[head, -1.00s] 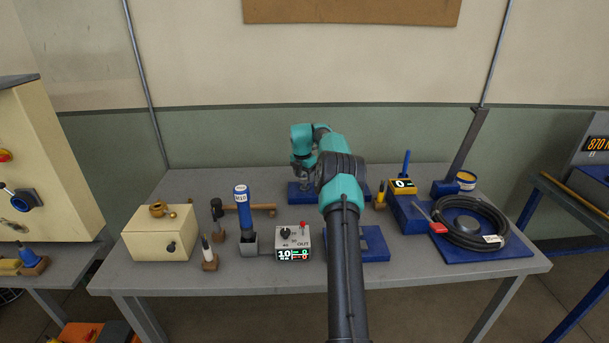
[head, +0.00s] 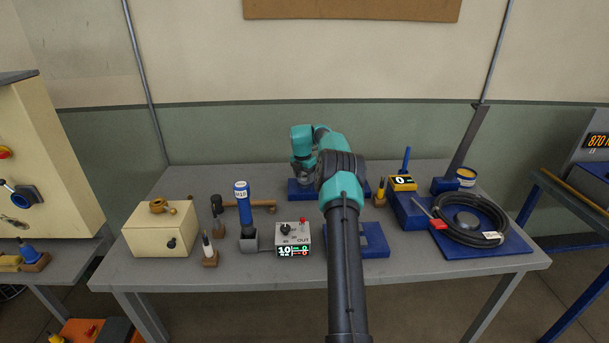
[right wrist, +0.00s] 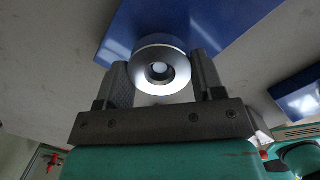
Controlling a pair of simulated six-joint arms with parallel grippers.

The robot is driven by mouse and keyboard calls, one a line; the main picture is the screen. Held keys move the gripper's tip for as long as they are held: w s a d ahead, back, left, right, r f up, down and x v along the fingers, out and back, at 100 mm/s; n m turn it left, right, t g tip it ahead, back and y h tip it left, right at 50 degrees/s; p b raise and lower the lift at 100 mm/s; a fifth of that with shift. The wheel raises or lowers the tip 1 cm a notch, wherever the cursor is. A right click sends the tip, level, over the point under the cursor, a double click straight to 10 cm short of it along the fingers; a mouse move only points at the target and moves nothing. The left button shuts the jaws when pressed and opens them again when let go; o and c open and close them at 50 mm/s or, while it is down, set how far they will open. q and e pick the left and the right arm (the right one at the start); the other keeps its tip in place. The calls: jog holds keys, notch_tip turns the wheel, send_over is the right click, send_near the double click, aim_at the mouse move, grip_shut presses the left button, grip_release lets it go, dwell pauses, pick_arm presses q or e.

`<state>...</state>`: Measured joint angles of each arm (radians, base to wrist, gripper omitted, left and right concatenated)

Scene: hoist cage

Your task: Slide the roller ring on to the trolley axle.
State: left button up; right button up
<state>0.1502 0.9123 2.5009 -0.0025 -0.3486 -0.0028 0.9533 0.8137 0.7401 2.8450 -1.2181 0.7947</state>
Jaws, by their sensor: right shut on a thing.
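The roller ring (right wrist: 178,74) is a silver metal ring between the two fingers of my right gripper (right wrist: 163,72) in the right wrist view. The gripper is shut on it. A pale round end (right wrist: 158,68), perhaps the axle, shows inside the ring's hole; I cannot tell whether the ring is around it or only in line with it. A blue plate (right wrist: 195,20) lies behind the ring. In the head view my right gripper (head: 304,182) is over a blue base (head: 293,191) at the back of the table, and my wrist hides the ring and axle. My left gripper is not in view.
A control box (head: 293,237), a blue cylinder (head: 241,205) and a cream box (head: 150,238) stand left of my arm. A blue frame (head: 375,243) lies beside my forearm. A black cable coil (head: 492,218) lies at the right.

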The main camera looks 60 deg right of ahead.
aim_at(301, 178)
jog(key=shift+f, duration=0.85)
jog(key=o, duration=1.2)
jog(key=shift+o, duration=0.2)
jog(key=shift+f, duration=0.1)
notch_tip(301, 178, up, 17)
jog(key=a, duration=0.2)
jog(key=shift+r, duration=0.2)
jog(key=shift+w+f, duration=0.1)
jog(key=shift+w, duration=0.05)
